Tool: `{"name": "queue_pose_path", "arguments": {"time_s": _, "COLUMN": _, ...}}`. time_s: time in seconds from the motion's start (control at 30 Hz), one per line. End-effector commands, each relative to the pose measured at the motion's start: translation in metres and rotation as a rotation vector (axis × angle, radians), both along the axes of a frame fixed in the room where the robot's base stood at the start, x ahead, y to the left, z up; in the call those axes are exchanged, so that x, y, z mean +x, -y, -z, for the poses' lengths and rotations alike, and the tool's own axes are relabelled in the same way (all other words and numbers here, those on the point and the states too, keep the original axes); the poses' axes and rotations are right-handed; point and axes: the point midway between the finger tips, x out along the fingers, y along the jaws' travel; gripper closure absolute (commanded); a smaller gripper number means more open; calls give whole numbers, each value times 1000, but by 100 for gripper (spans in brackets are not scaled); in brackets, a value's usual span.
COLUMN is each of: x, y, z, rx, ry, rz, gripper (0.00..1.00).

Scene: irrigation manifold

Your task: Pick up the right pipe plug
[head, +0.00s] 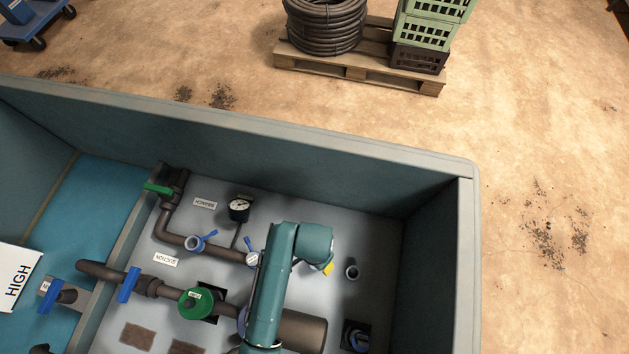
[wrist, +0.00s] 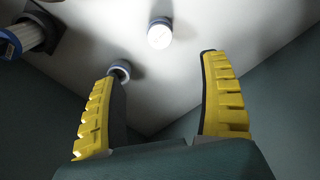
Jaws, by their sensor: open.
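A short round grey pipe plug (head: 352,269) stands on the pale panel, to the right of my gripper in the head view. A grey round piece with a pale top (wrist: 120,70) in the wrist view seems to be the same plug. It shows beside the inner side of the left finger, apart from it as far as I can tell. A second round piece with a bright white top (wrist: 160,32) stands farther up, between the finger lines. My gripper (wrist: 160,66) has yellow ribbed fingers spread wide with nothing between them; in the head view, my arm mostly hides it.
Teal bin walls (head: 436,240) rise close at the right and back. A blue-topped fitting (head: 355,335) sits below the plug. Dark pipes, a green valve (head: 196,303), blue handles and a gauge (head: 239,208) crowd the left. Bare panel surrounds the plug.

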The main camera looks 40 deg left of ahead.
Motion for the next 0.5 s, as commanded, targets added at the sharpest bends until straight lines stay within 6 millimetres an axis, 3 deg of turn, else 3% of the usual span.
{"name": "queue_pose_path", "arguments": {"time_s": 0.1, "x": 0, "y": 0, "z": 34, "rx": -1, "ry": -1, "rz": 0, "gripper": 23}}
{"name": "queue_pose_path", "arguments": {"time_s": 0.3, "x": 1, "y": 0, "z": 80, "rx": 1, "ry": 1, "rz": 0, "gripper": 23}}
{"name": "queue_pose_path", "arguments": {"time_s": 0.5, "x": 2, "y": 0, "z": 100, "rx": 3, "ry": 4, "rz": 0, "gripper": 23}}
